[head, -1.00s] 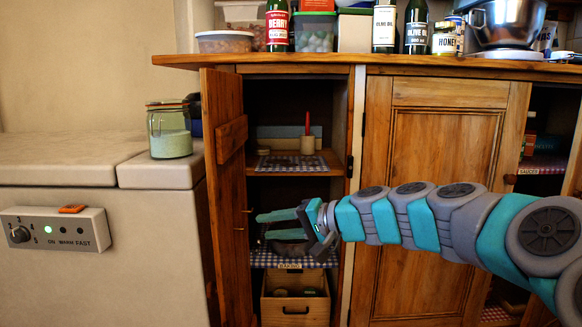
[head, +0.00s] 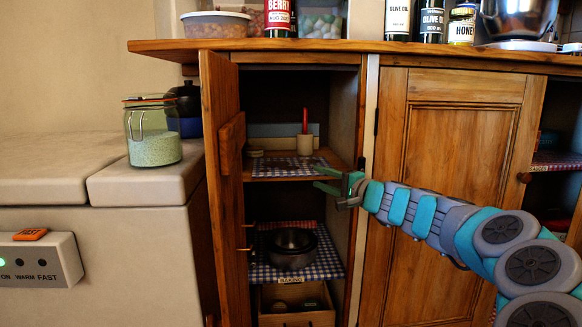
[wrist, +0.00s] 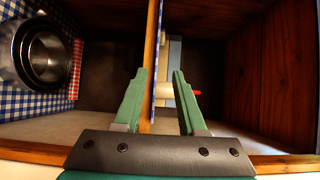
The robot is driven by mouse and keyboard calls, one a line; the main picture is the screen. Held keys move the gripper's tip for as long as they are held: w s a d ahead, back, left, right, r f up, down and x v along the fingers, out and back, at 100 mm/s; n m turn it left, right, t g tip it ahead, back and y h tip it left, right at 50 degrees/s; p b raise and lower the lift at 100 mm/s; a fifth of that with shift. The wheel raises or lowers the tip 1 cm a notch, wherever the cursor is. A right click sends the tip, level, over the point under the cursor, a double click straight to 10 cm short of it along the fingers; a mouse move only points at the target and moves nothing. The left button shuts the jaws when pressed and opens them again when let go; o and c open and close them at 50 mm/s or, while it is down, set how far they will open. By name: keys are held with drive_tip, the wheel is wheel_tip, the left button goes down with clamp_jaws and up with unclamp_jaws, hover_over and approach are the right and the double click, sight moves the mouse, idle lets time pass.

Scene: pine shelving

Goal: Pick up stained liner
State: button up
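A blue-and-white checked liner with a dark stain (head: 262,171) lies flat on the upper shelf of the open cabinet. In the wrist view it shows almost edge-on as a thin blue strip (wrist: 159,22). My gripper (head: 318,178) is open and empty at the right front of that shelf. In the wrist view its fingers (wrist: 161,84) stand apart, one on each side of the shelf board's front edge. I cannot tell whether either finger touches the board or the liner.
Metal bowls (head: 291,248) sit on the lower checked liner (head: 328,262). The open cabinet door (head: 222,130) bounds the left side, and a wooden drawer (head: 296,318) is below.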

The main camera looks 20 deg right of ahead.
sight(308, 176)
drive_tip(key=x, duration=0.4)
drive_tip(key=shift+w+a+f, duration=0.1)
drive_tip(key=shift+w+f, duration=0.05)
drive_tip(key=shift+f, duration=0.15)
clamp_jaws()
idle(1.1)
